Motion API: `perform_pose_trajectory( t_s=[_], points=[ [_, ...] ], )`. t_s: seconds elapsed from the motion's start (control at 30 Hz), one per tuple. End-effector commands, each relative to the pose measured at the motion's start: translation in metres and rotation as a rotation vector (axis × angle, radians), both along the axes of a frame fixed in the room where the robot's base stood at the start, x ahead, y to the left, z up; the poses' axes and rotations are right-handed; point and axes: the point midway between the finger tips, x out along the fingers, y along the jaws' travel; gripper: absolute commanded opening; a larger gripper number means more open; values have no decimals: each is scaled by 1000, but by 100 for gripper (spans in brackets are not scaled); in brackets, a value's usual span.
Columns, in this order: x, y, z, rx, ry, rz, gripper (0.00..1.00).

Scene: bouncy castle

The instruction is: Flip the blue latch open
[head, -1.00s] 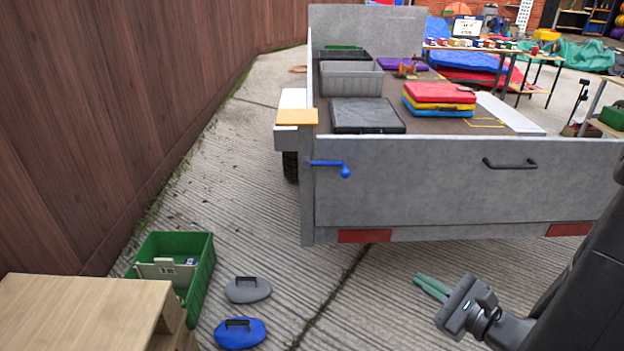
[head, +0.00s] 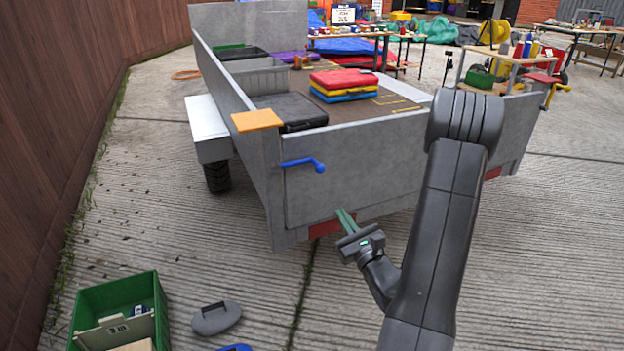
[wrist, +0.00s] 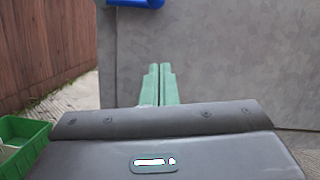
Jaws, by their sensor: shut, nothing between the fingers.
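The blue latch (head: 304,164) is a bent lever on the rear panel of the grey trailer (head: 350,160), near its left corner. Its arm lies roughly level and its knobbed end points right and slightly down. Part of the blue latch (wrist: 138,3) also shows at the top edge of the wrist view, cut off by the frame. My gripper (head: 345,217) has green fingers, shut together and empty. It is below and a little right of the latch, apart from it. In the wrist view the shut fingers (wrist: 160,84) point toward the grey panel.
A wooden fence (head: 60,130) runs along the left. A green crate (head: 88,308) and a grey weight with a handle (head: 216,318) lie on the ground at lower left. An orange plate (head: 256,120) tops the trailer's corner. The trailer bed holds stacked coloured cases (head: 344,82).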

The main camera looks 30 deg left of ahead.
Motion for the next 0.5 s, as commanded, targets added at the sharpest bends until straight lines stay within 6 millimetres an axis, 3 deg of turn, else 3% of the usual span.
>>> perform_pose_trajectory(
  t_s=[0.27, 0.5],
  points=[
    [1, 2, 1, -1, -2, 3, 0],
    [18, 27, 8, -2, -6, 6, 0]
  ],
)
